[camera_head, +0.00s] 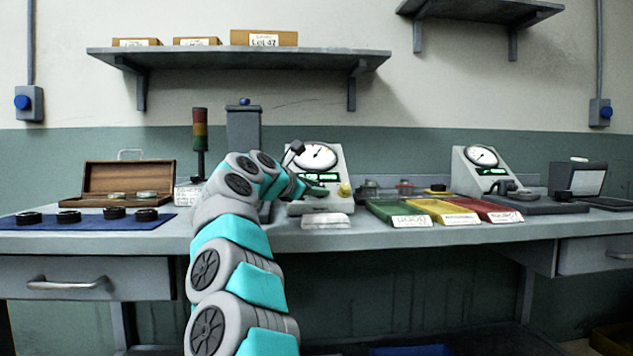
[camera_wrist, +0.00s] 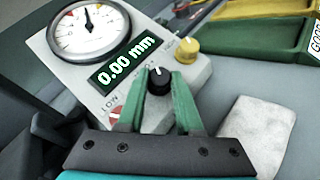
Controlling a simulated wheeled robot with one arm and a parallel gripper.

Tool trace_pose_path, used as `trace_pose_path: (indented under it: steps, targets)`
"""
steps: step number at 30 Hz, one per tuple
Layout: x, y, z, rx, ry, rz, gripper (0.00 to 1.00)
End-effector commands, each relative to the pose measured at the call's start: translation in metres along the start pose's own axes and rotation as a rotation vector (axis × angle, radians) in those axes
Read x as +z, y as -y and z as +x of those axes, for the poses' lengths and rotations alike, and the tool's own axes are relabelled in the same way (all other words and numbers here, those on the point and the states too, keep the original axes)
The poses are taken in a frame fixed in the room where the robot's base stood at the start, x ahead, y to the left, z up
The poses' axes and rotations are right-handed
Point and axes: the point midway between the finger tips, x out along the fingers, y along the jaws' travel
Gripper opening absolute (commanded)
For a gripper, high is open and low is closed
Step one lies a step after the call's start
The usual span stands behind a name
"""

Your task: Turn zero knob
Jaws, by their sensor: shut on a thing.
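The gauge unit (camera_head: 330,165) is a pale housing with a round white dial on the bench; in the wrist view (camera_wrist: 205,78) its green display (camera_wrist: 122,61) reads 0.00 mm. A black knob (camera_wrist: 158,82) with a white mark sits below the display; I take it for the zero knob, though its label is not readable. My gripper (camera_wrist: 160,85) is shut on this knob, one green finger on each side. A yellow knob (camera_wrist: 186,46) is up and to the right; it also shows in the head view (camera_head: 345,189). A red-and-white knob (camera_wrist: 117,117) is at the left.
A white cloth (camera_wrist: 252,130) lies right of my gripper. Green (camera_head: 392,212), yellow (camera_head: 437,211) and red (camera_head: 486,209) trays stand to the right of the unit. A second gauge (camera_head: 482,168) is further right. A blue mat (camera_head: 90,220) with dark rings lies at left.

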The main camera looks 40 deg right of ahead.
Motion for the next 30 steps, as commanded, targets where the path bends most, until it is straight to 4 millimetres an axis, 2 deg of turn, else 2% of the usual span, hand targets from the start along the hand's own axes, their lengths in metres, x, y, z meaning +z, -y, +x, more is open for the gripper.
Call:
trace_pose_path:
  steps: [24, 25, 30]
  targets:
    - [0.0012, 0.0003, 0.0008, -0.049, 0.002, 0.037, 0.00]
    - [0.0012, 0.0003, 0.0008, -0.049, 0.002, 0.037, 0.37]
    - [0.0009, -0.0001, 0.0006, -0.048, 0.002, 0.036, 0.56]
